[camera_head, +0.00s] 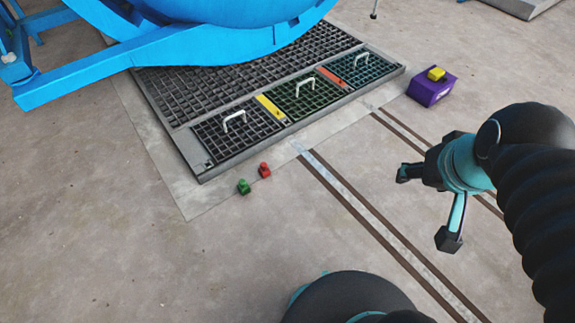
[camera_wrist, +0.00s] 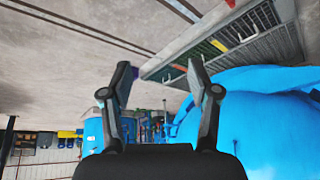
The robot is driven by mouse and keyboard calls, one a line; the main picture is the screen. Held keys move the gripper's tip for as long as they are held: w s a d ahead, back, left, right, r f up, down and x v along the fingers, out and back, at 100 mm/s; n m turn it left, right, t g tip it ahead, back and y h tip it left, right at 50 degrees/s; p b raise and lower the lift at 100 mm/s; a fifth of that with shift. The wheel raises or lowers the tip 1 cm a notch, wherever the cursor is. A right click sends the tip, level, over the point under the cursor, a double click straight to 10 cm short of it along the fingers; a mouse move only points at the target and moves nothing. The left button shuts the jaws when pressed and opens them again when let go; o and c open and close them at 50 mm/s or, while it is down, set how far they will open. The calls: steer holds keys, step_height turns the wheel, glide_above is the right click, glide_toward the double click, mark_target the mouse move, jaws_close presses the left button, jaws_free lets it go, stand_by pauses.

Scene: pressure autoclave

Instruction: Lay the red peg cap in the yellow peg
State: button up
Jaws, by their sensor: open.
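A small red cap-like piece (camera_head: 264,170) stands on the concrete floor just in front of the grating, beside a similar green piece (camera_head: 243,187). A yellow strip (camera_head: 270,107) lies between two grate panels. A yellow block (camera_head: 436,73) sits on a purple box (camera_head: 432,90) to the right. I cannot tell which of the two yellow things is the yellow peg. My gripper (camera_head: 425,207) is open and empty above the floor at the right, well apart from the red piece. In the wrist view its spread fingers (camera_wrist: 161,75) have nothing between them.
Grate panels with white handles (camera_head: 305,84) and an orange-red strip (camera_head: 332,77) fill the pit frame. A large blue vessel on a blue frame (camera_head: 95,68) stands behind them. The floor in front is clear, with dark rail lines (camera_head: 365,208) crossing it.

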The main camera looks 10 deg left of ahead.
mark_target(264, 164)
steer(key=w+a+f+m+g+y+b, duration=0.1)
steer(key=w+a+f+m+g+y, duration=0.2)
steer(key=w+a, duration=0.5)
steer(key=w+a+f+m+g+y, duration=0.2)
steer(key=w+a+f+y, duration=0.2)
steer(key=w+a, duration=0.4)
steer(key=w+a+f+m+y, duration=0.45)
steer(key=w+a+f, duration=0.45)
steer(key=w+f, duration=0.35)
steer(key=w+a+f+m+t+b, duration=0.15)
steer(key=f+m, duration=0.25)
steer(key=f, duration=0.8)
steer(key=w+a+f+m+t, duration=0.25)
steer(key=f+m, duration=0.25)
steer(key=f, duration=0.7)
steer(key=w+a+f+m+t, duration=0.1)
steer(key=w+a+f+m, duration=0.2)
steer(key=f, duration=1)
steer(key=shift+m+y, duration=0.35)
steer(key=shift+m, duration=0.1)
steer(key=b+x, duration=0.1)
steer(key=x, duration=1.1)
steer(key=shift+w+f+b, duration=0.15)
steer(key=shift+b, duration=0.15)
jaws_close()
